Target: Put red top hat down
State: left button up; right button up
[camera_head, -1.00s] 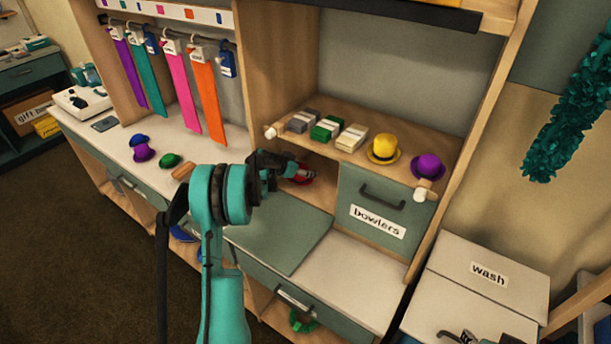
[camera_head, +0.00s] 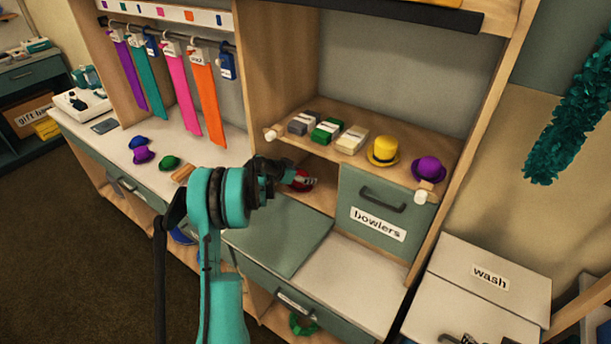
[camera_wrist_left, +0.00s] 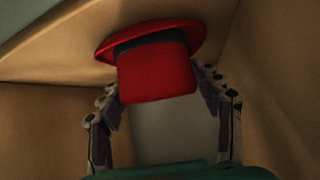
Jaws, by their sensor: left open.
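The red top hat (camera_wrist_left: 157,78) is in the left wrist view, its crown toward my gripper and its brim beyond, with a dark band between. In the head view the red top hat (camera_head: 302,181) sits inside the open compartment under the shelf, partly hidden by my gripper. My left gripper (camera_head: 287,174) reaches to the compartment's opening. In the wrist view the left gripper's fingers (camera_wrist_left: 165,105) are open, one on each side of the crown. Whether they touch it I cannot tell. My right gripper does not show clearly.
The bowlers drawer front (camera_head: 372,212) stands right of the compartment. Small hats lie on the left counter.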

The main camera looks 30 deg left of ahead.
aim_at(300, 174)
pick_arm(q)
jog(key=p+v, duration=0.1)
jog(key=v, duration=0.5)
jog(key=shift+s+r, duration=0.15)
dwell(0.3)
